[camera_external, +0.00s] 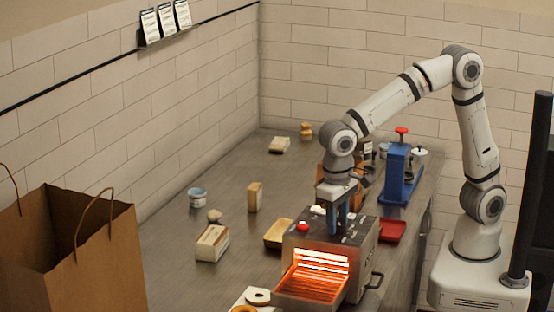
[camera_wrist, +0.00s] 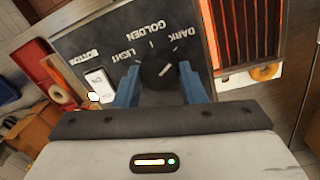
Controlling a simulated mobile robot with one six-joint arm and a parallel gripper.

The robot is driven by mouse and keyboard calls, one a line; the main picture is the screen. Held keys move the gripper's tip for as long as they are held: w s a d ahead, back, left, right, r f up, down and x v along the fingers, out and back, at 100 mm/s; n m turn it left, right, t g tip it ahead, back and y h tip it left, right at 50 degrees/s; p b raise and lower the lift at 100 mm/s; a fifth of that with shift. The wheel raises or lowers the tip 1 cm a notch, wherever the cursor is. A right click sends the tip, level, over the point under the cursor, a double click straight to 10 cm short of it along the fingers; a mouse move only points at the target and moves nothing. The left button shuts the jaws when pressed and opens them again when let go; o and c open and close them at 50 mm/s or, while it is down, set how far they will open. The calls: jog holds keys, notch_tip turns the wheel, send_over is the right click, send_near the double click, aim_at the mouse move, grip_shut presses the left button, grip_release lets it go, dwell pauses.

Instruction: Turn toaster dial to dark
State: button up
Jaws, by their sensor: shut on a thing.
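The toaster (camera_external: 362,262) is a dark metal box on the counter with a glowing orange opening at its front. In the wrist view its dark panel (camera_wrist: 85,50) carries a round black dial (camera_wrist: 158,66) with the labels LIGHT, GOLDEN and DARK around it. My gripper (camera_wrist: 159,78) has its two blue fingers on either side of the dial, shut on it. I cannot tell for sure which label the dial points to. In the external view my gripper (camera_external: 342,216) points down onto the toaster's top, and the dial is hidden there.
A white rocker switch (camera_wrist: 99,84) is beside the dial. A red button (camera_external: 303,227) is on the toaster. A blue press (camera_external: 398,172) and red tray (camera_external: 392,231) stand to the right. A paper bag (camera_external: 75,255) is at left; boxes and a cup are on the counter.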

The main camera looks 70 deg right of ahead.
jog(key=o, duration=1)
jog(key=r, duration=0.8)
jog(key=shift+a+b, duration=0.25)
jog(key=shift+b, duration=0.15)
